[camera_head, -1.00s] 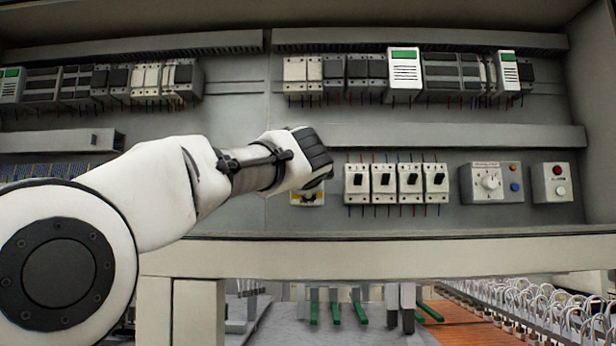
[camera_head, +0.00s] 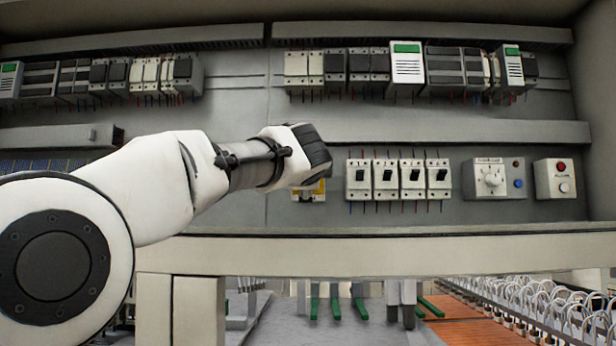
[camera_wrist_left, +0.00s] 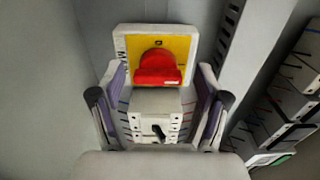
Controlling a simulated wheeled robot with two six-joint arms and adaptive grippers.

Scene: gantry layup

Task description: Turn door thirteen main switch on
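The main switch has a red knob (camera_wrist_left: 158,68) on a yellow plate with a white rim (camera_wrist_left: 120,42), ahead of my left gripper in the left wrist view. In the head view only part of its yellow plate (camera_head: 312,192) shows, below my left gripper (camera_head: 318,155), which hides the rest. In the wrist view the fingers of my left gripper (camera_wrist_left: 160,88) stand apart on either side, with the knob between and beyond them. A white block with a small black lever (camera_wrist_left: 157,130) shows between the fingers, nearer the camera. Contact with the knob cannot be told. My right gripper is not in view.
A row of breakers (camera_head: 386,178) is right of the switch. A box with a dial (camera_head: 492,178) and a button box (camera_head: 555,179) stand farther right. A grey duct (camera_head: 450,133) runs above, and a pale beam (camera_head: 400,255) crosses below.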

